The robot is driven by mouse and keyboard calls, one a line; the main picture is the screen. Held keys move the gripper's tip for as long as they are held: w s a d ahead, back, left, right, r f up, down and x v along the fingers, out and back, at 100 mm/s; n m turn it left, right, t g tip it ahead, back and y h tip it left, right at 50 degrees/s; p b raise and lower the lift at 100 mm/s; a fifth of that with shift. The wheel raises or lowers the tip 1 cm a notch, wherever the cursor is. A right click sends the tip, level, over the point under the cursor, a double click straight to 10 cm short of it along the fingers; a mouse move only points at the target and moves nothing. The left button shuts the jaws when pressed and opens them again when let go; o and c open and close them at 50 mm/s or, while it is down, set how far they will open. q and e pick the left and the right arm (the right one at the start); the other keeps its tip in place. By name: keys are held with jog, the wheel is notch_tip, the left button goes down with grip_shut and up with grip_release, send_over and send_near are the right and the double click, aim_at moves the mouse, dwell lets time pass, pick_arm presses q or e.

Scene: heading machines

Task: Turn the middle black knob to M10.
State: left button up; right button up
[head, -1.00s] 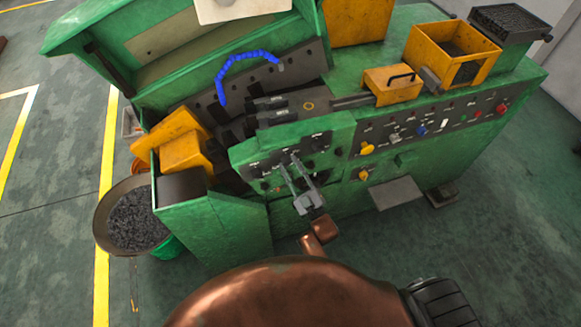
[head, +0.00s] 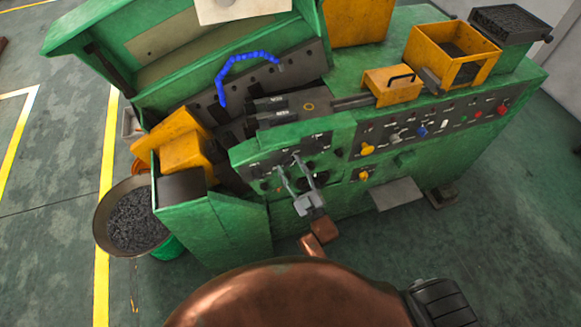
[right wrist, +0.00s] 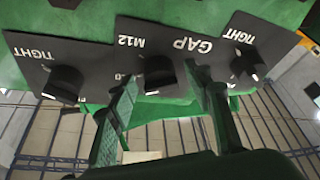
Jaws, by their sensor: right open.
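The middle black knob (right wrist: 159,70) sits on its dark label plate, which shows upside down in the right wrist view. "M12" and "GAP" are readable beside it; another label at its left is partly hidden by a finger. A small white mark shows on the knob's lower edge. My right gripper (right wrist: 163,80) is open, one fingertip on each side of this knob, with gaps visible. Whether the tips reach its depth is unclear. In the head view my right gripper (head: 287,163) is in front of the green panel. My left gripper is out of view.
Black knobs marked "TIGHT" flank the middle one, at left (right wrist: 64,83) and right (right wrist: 247,62). Yellow knobs (head: 367,149) and a switch row lie right on the green machine (head: 235,230). A pan of dark pieces (head: 135,215) stands at left.

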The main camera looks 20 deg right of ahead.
jog(key=v, duration=1.2)
